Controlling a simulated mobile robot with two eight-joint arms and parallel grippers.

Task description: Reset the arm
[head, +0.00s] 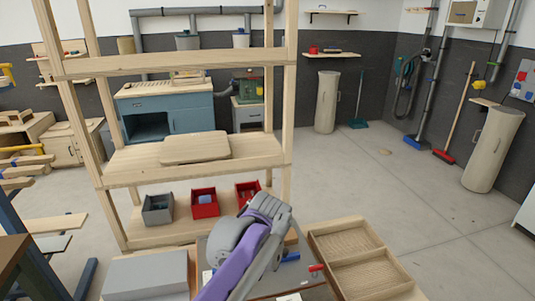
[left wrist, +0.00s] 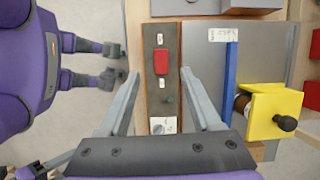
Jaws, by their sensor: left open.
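My left gripper (left wrist: 160,74) is open and empty in the left wrist view, its two grey fingers spread apart. A narrow dark panel with a red switch (left wrist: 161,61) and small white labels lies between and beyond the fingertips; I cannot tell how far below them it is. In the head view my purple and grey arm reaches up from the bottom centre over the workbench, and its fingers are not clear there. My right gripper is not seen.
A yellow block (left wrist: 272,112) with a black knob stands beside a blue strip (left wrist: 231,75) on a grey plate. In the head view, a wooden shelf (head: 180,64) stands close ahead, with grey and red bins (head: 204,203). A wooden tray (head: 345,243) lies right of my arm.

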